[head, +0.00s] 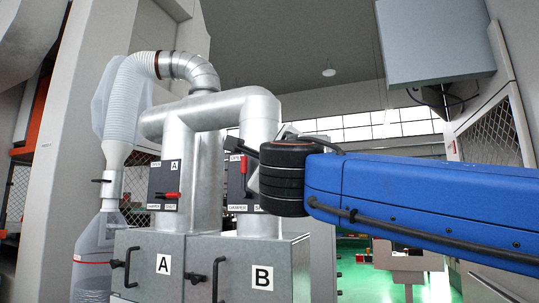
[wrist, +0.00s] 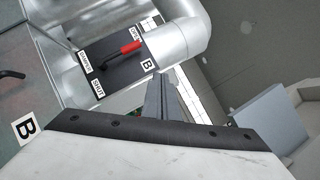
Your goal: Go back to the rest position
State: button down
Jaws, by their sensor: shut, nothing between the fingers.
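My gripper (wrist: 168,78) shows in the wrist view as a narrow grey pair of fingers, shut and empty, reaching up past the camera housing. It is near the black damper panel B (wrist: 120,55) and appears apart from it. On that panel a lever with a red grip (wrist: 131,47) slants toward the OPEN label. In the head view my blue arm comes in from the right, and its black wrist hides part of panel B (head: 235,179) and most of the gripper.
Panel A (head: 165,180) has a red-gripped lever pointing right. Silver ducts (head: 215,108) rise above metal cabinets marked A (head: 150,263) and B (head: 285,255), with protruding black handles. A clear plastic vessel (head: 92,250) stands left. A grey box (head: 435,40) hangs upper right.

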jog(key=w+d+f+m+g+h, duration=0.3)
jog(key=d+f+m+g+h, duration=0.2)
jog(key=d+f+m, duration=1.1)
jog(key=s+d+f+m+g+h, duration=0.1)
jog(key=s+d+f+m+g, duration=0.15)
jog(key=d+f+m, duration=0.5)
jog(key=s+d+f+m+g+h, duration=0.1)
jog(key=s+d+f+m+g, duration=0.2)
jog(key=f, duration=0.8)
jog(key=s+d+f+m+g+y, duration=0.1)
jog(key=s+f+m+g, duration=0.1)
jog(key=s+f+m, duration=0.4)
jog(key=s+d+f+m+g+y, duration=0.1)
jog(key=s+d+f+m+g, duration=0.1)
jog(key=s+f+m, duration=0.5)
jog(key=s+d+f+m+g+y, duration=0.1)
jog(key=s+f+m+g, duration=0.1)
jog(key=s+f+m, duration=0.4)
notch_tip(320, 180, down, 10)
jog(key=m, duration=0.4)
jog(key=shift+s+d+y, duration=0.3)
jog(key=shift+s, duration=0.1)
jog(key=shift+a+r, duration=0.1)
